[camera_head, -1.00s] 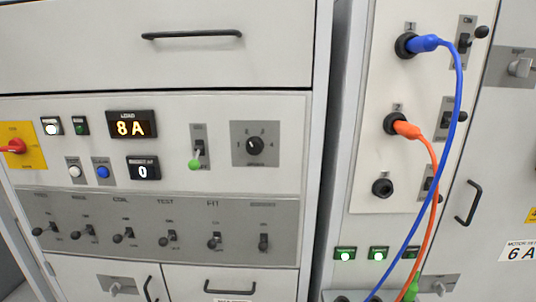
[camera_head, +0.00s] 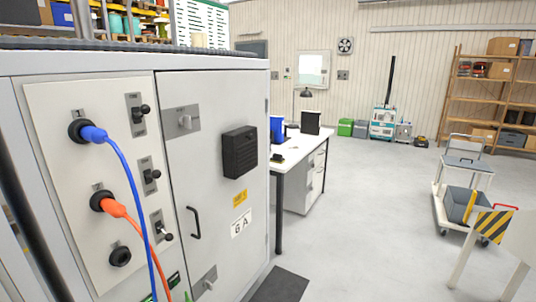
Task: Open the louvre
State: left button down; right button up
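A black slatted box (camera_head: 240,152), which looks like the louvre, is mounted on the upper right of the grey cabinet door (camera_head: 220,95). Its slats are too small to tell whether they are open or shut. The door is closed, with a black handle (camera_head: 194,222) at its left and a latch plate (camera_head: 184,120) near its top. Neither of my grippers is in view.
Blue (camera_head: 122,165) and orange (camera_head: 135,222) cables hang from the socket panel (camera_head: 62,130) left of the door. A white desk (camera_head: 312,146) stands beyond the cabinet. A trolley (camera_head: 440,205) and striped barrier (camera_head: 495,224) stand right. Floor between is clear.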

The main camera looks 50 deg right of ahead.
aim_at(242, 142)
jog(key=z, duration=1.3)
